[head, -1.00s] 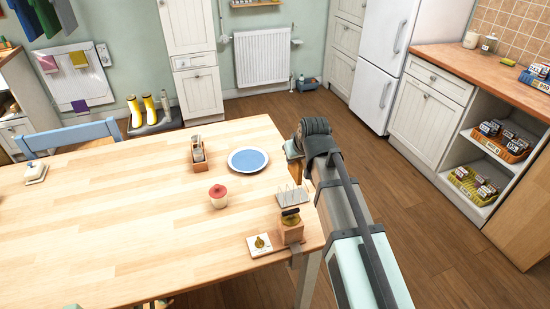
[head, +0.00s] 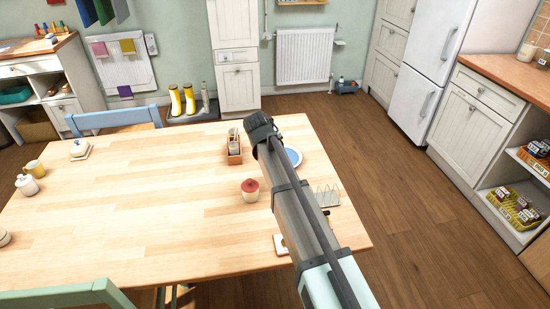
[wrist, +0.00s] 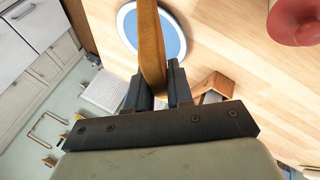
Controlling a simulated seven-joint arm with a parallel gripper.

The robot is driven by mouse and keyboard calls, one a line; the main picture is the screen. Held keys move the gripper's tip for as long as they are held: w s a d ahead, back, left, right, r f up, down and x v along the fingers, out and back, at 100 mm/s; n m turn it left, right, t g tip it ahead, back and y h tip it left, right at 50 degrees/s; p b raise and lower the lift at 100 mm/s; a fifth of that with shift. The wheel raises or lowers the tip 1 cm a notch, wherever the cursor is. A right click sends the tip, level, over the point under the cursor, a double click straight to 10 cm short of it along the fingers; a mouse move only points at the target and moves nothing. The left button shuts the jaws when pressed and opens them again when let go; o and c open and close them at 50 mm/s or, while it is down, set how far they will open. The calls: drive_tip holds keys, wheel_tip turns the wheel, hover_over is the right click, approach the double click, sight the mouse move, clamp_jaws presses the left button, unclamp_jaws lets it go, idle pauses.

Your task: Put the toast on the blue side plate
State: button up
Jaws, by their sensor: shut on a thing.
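The toast (wrist: 151,40) is a brown slice seen edge-on in the wrist view, standing upright between the fingers of my gripper (wrist: 158,88), which is shut on it. The blue side plate (wrist: 173,36), with its pale rim, lies on the table below and beyond the toast. The toast covers part of the plate in this view, and I see no contact between them. In the head view the plate (head: 294,155) shows just right of my arm, which hides part of it. My gripper's fingers and the toast are hidden there.
A wooden caddy (head: 234,150) stands left of the plate, and a red-lidded jar (head: 250,191) stands nearer. A wire toast rack (head: 327,196) is right of my arm. The left half of the table (head: 130,215) is mostly clear.

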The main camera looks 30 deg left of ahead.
drive_tip(key=shift+w+a+r+n+t+y, duration=0.5)
drive_tip(key=shift+w+a+r+n+y, duration=0.8)
drive_tip(key=shift+w+a+n+y, duration=3.1)
drive_tip(key=shift+s+d+f+n+h, duration=0.2)
drive_tip(key=shift+d+f+n+h, duration=0.35)
drive_tip(key=shift+f, duration=0.95)
drive_tip(key=shift+s+d+f+n+h, duration=0.3)
drive_tip(key=shift+f+h, duration=0.5)
drive_tip(key=shift+f, duration=0.7)
drive_tip(key=shift+s+d+f+n+h, duration=0.1)
drive_tip(key=shift+d+f+n+h, duration=0.45)
drive_tip(key=shift+f, duration=0.95)
drive_tip(key=shift+a, duration=0.1)
drive_tip(key=o, duration=0.5)
drive_tip(key=shift+v, duration=4.05)
